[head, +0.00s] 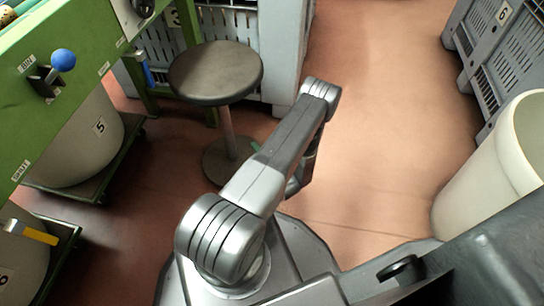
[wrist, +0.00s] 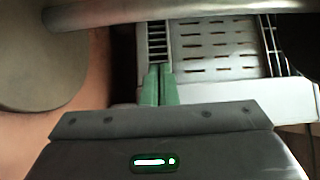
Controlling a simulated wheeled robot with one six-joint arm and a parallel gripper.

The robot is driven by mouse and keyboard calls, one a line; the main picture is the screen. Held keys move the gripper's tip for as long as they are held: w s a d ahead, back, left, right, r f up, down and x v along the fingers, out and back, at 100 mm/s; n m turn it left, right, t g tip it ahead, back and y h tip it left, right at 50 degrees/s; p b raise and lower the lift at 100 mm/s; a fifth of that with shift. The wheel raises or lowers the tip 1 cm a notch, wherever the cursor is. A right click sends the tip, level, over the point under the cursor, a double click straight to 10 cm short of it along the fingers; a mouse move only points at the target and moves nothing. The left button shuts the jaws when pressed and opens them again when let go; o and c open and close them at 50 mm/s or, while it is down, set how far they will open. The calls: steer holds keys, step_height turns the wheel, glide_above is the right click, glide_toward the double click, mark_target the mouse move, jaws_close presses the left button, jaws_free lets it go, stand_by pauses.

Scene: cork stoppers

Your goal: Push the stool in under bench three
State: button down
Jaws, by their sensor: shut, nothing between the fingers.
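The stool (head: 215,73) has a round dark grey-brown seat on a post above a round base (head: 228,160). It stands upright on the floor in front of the green frame and a grey crate. In the wrist view, the stool's base disc (wrist: 40,60) is at the left and its post (wrist: 120,14) crosses the top. The green bench frame carries a plate (head: 175,17) that seems to read 3, at the top. My gripper (wrist: 159,85) is shut, its green fingertips together and empty. In the head view, my arm hides most of it; a green tip shows just right of the stool's post.
A grey slatted crate (head: 280,60) stands behind the stool, and crate 6 (head: 490,50) is at the right. A cream bin (head: 500,160) stands at right. Bin 5 (head: 75,145) sits on a dolly at left, under a green panel with a blue-knobbed lever (head: 63,60). Floor right of my arm is clear.

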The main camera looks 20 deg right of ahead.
steer(key=w+a+b, duration=0.2)
steer(key=w+a, duration=0.3)
steer(key=w, duration=0.2)
steer(key=shift+a, duration=0.1)
